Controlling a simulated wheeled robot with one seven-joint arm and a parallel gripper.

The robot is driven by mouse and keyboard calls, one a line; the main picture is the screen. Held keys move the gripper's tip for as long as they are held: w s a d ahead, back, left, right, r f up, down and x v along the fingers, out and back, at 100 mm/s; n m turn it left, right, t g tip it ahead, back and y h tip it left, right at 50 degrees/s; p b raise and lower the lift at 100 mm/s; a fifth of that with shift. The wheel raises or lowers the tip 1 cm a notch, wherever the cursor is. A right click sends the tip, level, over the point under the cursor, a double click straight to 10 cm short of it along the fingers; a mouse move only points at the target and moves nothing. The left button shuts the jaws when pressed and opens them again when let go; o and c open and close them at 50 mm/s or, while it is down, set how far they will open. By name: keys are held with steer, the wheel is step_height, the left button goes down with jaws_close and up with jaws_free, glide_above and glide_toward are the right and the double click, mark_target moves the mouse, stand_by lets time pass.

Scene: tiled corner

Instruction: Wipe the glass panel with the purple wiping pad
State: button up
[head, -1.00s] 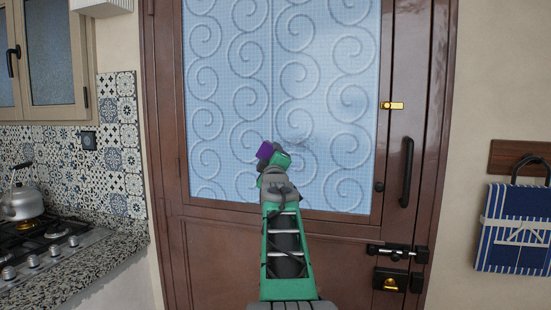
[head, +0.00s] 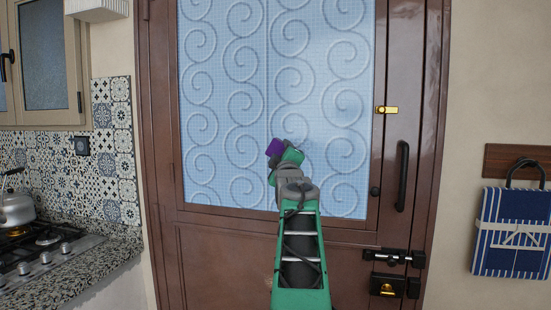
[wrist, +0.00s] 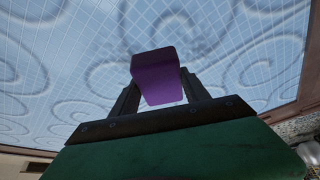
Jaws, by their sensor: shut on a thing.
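The glass panel (head: 225,100) is a pale blue pane with raised spiral patterns, set in a brown door. The purple wiping pad (head: 274,147) is in front of the lower middle of the pane. My gripper (wrist: 158,92) is shut on the pad, with a dark finger on each side of it in the wrist view. The pad (wrist: 155,70) points towards the glass there; I cannot tell whether it touches. A faint grey smudge (wrist: 195,38) shows on the glass beyond the pad. My arm hides part of the lower pane in the head view.
The brown door (head: 215,255) has a black handle (head: 402,175), a brass latch (head: 386,110) and black bolts at lower right. A stove with a kettle (head: 15,208) and a granite counter (head: 85,265) stand at left. A blue striped bag (head: 512,235) hangs at right.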

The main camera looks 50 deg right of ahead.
steer(key=shift+s+d+b, duration=0.4)
steer(key=shift+s+d, duration=0.3)
steer(key=shift+s, duration=0.7)
steer(key=shift+s+d+b, duration=0.4)
steer(key=shift+s+d, duration=0.35)
steer(key=shift+s, duration=0.6)
steer(key=shift+s+d+b, duration=0.4)
steer(key=shift+s+d, duration=0.3)
steer(key=shift+s, duration=0.7)
steer(key=shift+a+f+b, duration=0.15)
steer(key=shift+b, duration=0.2)
steer(key=b, duration=0.5)
glide_toward(310, 151)
steer(key=shift+w+a+r, duration=0.55)
steer(key=shift+w, duration=0.3)
